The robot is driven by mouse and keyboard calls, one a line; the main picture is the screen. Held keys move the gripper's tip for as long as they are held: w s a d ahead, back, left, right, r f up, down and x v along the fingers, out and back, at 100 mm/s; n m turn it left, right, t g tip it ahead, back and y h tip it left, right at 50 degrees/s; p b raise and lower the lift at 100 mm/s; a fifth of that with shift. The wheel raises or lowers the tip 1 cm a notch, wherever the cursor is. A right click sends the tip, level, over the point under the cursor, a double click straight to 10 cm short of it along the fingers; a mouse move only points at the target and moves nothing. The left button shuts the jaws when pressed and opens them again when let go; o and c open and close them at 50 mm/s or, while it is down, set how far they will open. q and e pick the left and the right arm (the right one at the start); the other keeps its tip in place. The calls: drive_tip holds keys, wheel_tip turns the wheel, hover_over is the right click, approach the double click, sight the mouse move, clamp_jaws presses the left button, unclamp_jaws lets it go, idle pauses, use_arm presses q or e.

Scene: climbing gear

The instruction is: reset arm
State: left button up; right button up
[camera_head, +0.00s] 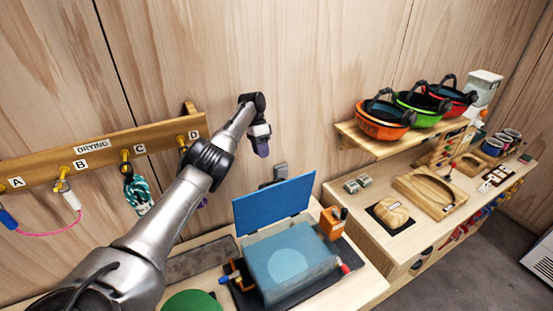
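My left arm reaches in from the lower left and up toward the wooden wall. My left gripper (261,143) hangs at its end, pointing down, in front of the wall and above the blue-lidded box. It is small and dark here, and I cannot tell whether its fingers are open or shut. I see nothing clearly held in it. My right arm and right gripper are not in view.
A drying rail (100,150) with lettered pegs holds a teal rope (137,190) behind my arm. A box with a raised blue lid (274,204) stands on the bench below. A wooden tray (436,190) lies on the right bench.

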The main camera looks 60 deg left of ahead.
use_arm(q)
drive_tip(key=shift+a+r, duration=0.2)
drive_tip(key=shift+r, duration=0.25)
idle(0.5)
